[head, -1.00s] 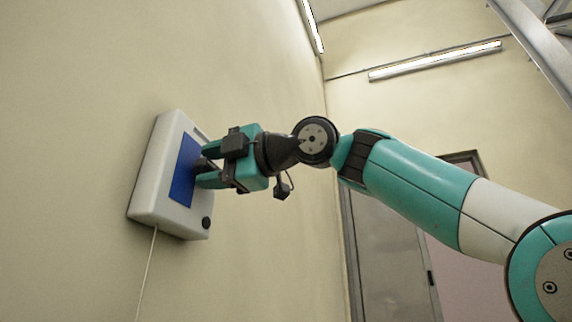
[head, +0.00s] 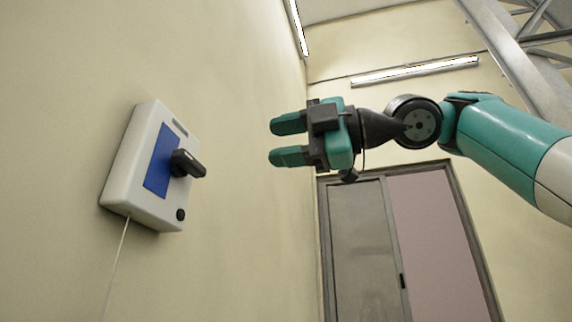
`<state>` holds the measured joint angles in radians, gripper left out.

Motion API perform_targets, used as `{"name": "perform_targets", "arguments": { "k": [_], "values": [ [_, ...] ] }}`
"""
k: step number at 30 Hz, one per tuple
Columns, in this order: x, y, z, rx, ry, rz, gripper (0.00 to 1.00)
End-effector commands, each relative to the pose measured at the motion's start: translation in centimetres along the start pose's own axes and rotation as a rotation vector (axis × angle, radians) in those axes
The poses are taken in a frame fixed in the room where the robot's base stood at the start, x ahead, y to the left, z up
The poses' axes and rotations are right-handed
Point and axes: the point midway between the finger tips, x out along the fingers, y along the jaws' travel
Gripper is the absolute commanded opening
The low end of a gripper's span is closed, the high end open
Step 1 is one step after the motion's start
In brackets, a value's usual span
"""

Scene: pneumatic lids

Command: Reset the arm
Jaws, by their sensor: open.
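My gripper (head: 277,140) is open and empty in the middle of the head view. Its two teal fingers point left toward the wall. A white wall box (head: 122,180) with a blue panel (head: 157,165) is at the left. A dark handle (head: 187,164) sticks out from the blue panel. My gripper is to the right of the handle, clearly apart from it. My arm reaches in from the right side of the view.
A cable (head: 115,262) hangs from the box's lower edge along the beige wall (head: 60,80). A door (head: 370,255) stands at the back below my arm. Metal beams (head: 515,60) are at the upper right. The space between gripper and box looks clear.

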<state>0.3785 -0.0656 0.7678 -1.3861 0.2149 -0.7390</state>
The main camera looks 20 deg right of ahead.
Motion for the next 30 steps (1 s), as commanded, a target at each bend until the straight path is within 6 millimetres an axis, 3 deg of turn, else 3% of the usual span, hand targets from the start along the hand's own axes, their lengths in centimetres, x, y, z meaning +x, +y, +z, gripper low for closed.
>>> {"name": "perform_targets", "arguments": {
  "k": [23,26,29,30],
  "values": [
    [0.0,-0.4,0.3,0.037,-0.003,-0.003,0.47],
    [0.9,-2.0,1.6,0.17,-0.019,-0.015,0.47],
    [2.5,-5.6,3.7,0.407,-0.056,-0.054,0.47],
    [3.2,-7.7,4.4,0.518,-0.078,-0.081,0.47]
  ]
}}
